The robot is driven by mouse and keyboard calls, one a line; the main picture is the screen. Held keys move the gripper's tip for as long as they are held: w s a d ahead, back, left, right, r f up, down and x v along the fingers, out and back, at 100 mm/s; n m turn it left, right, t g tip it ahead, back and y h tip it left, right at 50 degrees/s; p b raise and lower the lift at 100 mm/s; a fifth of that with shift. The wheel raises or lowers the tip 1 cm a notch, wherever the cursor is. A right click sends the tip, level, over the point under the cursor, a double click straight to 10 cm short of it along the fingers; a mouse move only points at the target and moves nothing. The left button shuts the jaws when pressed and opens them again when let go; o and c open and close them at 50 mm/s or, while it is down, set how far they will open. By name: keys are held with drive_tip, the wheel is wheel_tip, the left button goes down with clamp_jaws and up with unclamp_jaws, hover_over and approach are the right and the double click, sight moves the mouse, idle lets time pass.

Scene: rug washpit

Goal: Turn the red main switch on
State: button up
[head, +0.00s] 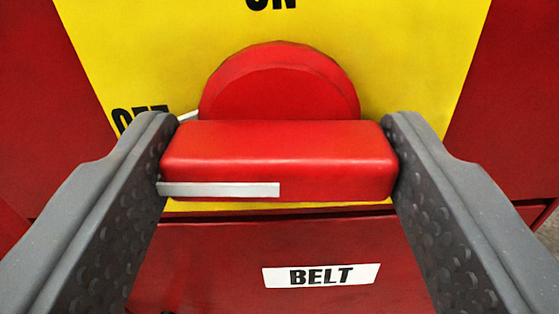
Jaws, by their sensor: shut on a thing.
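The red main switch (279,160) fills the middle of the head view. Its bar-shaped handle lies level across the picture, in front of a round red hub (280,85). A white stripe runs along the left half of the handle's front, and a small white mark shows by the hub's left, near the OFF label (138,114). The ON label (270,5) is at the top, cut by the frame edge. My gripper (281,150) is shut on the handle, one grey finger against each end. The left finger partly covers OFF.
The switch sits on a yellow plate (410,60) on a dark red cabinet (500,110). Below it is a red panel with a white BELT label (320,275). A sliver of grey floor shows at the far right edge.

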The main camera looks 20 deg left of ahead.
drive_tip(key=shift+d+r+m+p, duration=0.2)
drive_tip(key=shift+r+m+p, duration=0.25)
drive_tip(key=shift+p, duration=0.7)
drive_tip(key=m+p, duration=0.3)
drive_tip(key=p, duration=0.2)
drive_tip(key=shift+f, duration=0.1)
drive_tip(key=m+p, duration=0.3)
drive_tip(key=p, duration=0.1)
drive_tip(key=shift+d+f+m, duration=0.1)
drive_tip(key=shift+d+m, duration=0.05)
drive_tip(key=shift+m, duration=0.2)
drive_tip(key=m+p, duration=0.4)
drive_tip(key=m, duration=0.1)
drive_tip(key=shift+w+d+f+m, duration=0.1)
drive_tip(key=shift+d+m, duration=0.05)
drive_tip(key=shift+m, duration=0.15)
drive_tip(key=shift+f+m+p, duration=0.15)
drive_tip(key=shift+m+p, duration=0.3)
drive_tip(key=shift+m, duration=0.55)
drive_tip(key=shift+f+m+p, duration=0.15)
drive_tip(key=shift+m+p, duration=0.3)
drive_tip(key=shift+m, duration=0.55)
drive_tip(key=shift+f, duration=0.15)
